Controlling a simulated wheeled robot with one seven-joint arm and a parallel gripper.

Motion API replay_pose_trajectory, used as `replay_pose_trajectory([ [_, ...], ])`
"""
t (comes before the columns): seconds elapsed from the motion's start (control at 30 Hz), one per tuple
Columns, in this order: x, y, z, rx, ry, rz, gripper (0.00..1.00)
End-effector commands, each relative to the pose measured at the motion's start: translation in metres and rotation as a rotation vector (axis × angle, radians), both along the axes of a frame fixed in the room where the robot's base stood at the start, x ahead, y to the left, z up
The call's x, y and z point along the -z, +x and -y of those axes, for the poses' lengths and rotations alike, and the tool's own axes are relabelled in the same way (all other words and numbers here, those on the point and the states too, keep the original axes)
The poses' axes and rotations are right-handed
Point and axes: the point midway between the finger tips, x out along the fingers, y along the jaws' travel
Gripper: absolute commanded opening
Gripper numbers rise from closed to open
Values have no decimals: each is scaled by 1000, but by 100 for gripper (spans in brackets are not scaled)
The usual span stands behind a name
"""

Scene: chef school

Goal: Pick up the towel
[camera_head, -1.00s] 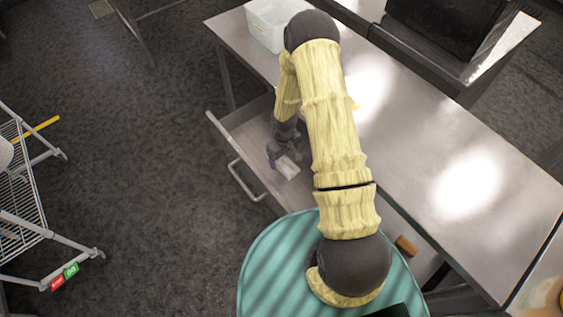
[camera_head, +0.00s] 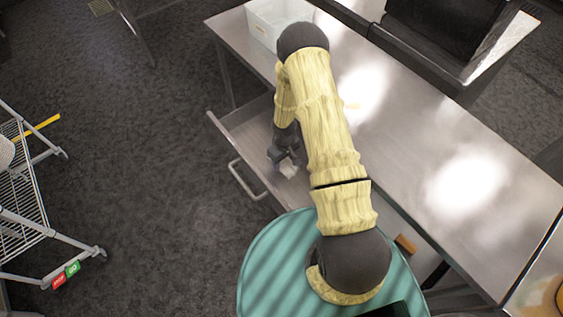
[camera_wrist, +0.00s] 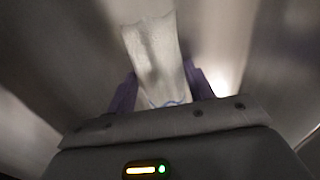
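The towel is a small white folded cloth (camera_head: 289,168) lying in the open drawer, partly covered by my gripper. In the wrist view the towel (camera_wrist: 155,55) reaches up from between my fingers, with a thin blue line near its lower end. My gripper (camera_head: 281,160) is low inside the drawer over the towel. In the wrist view the purple fingers of my gripper (camera_wrist: 160,88) stand apart, one on each side of the towel. Whether they touch its edges is hard to see.
The drawer (camera_head: 226,125) is pulled out from a steel table (camera_head: 420,130), its handle facing left. A small brown object (camera_head: 405,244) is near my base. A wire cart (camera_head: 25,190) stands at left; floor between is clear.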

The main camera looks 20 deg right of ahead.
Motion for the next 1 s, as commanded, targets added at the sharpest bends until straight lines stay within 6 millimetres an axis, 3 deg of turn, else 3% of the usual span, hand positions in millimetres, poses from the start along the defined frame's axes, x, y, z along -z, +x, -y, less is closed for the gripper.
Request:
replay_pose_trajectory([
  [0.03, 0, 0, 0, 0, 0, 0, 39],
  [0.1, 0, 0, 0, 0, 0, 0, 29],
  [0.53, -10, 1, 0, 1, 0, 1, 29],
  [1.0, -85, 1, 0, 2, 1, 4, 29],
])
